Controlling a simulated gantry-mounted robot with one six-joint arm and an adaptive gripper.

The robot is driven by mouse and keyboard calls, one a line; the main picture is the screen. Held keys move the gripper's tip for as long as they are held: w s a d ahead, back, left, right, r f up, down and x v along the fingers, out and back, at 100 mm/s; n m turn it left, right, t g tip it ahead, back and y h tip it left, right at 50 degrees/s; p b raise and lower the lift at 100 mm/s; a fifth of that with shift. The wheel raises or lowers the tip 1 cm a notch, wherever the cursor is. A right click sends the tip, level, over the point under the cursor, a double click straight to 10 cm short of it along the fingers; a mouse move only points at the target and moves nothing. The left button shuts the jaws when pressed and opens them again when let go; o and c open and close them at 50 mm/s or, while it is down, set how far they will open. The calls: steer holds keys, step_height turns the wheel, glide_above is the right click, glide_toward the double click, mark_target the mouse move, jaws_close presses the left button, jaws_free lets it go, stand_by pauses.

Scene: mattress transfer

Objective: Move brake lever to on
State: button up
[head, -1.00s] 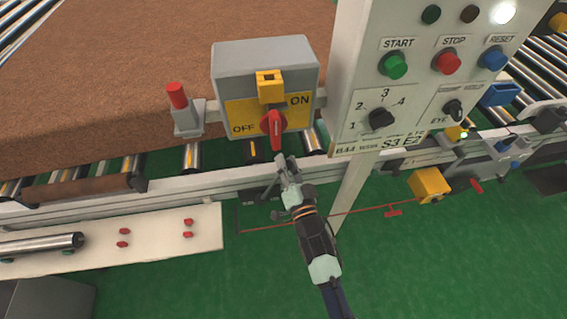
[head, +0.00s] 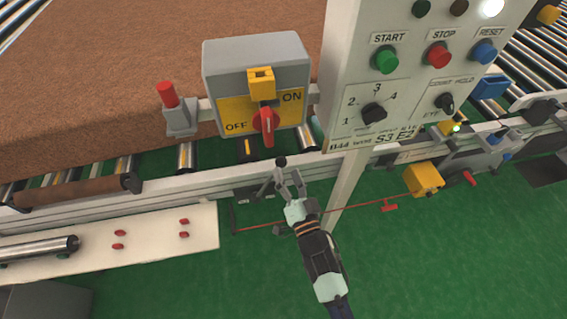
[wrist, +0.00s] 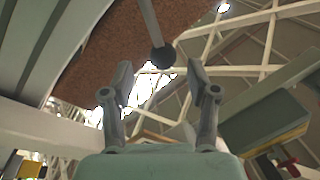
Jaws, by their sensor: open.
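A red rotary handle (head: 266,124) sits on the yellow OFF/ON plate of a grey box (head: 256,62) and hangs about straight down between the two words. A dark ball-ended rod (wrist: 163,57) shows in the wrist view beyond the gap between my fingers; its ball also shows in the head view (head: 281,160). I cannot tell from any label which of these is the brake lever. My gripper (head: 289,178) is open and empty, below the red handle and apart from it. The fingers also show in the wrist view (wrist: 163,92), apart from the ball.
A white control panel (head: 400,80) on a post stands right of the box. A red cylinder on a bracket (head: 167,95) is at its left. The brown mattress (head: 110,80) lies on rollers behind.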

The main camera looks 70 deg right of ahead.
steer(key=v, duration=0.3)
steer(key=shift+d, duration=0.1)
stand_by(0.4)
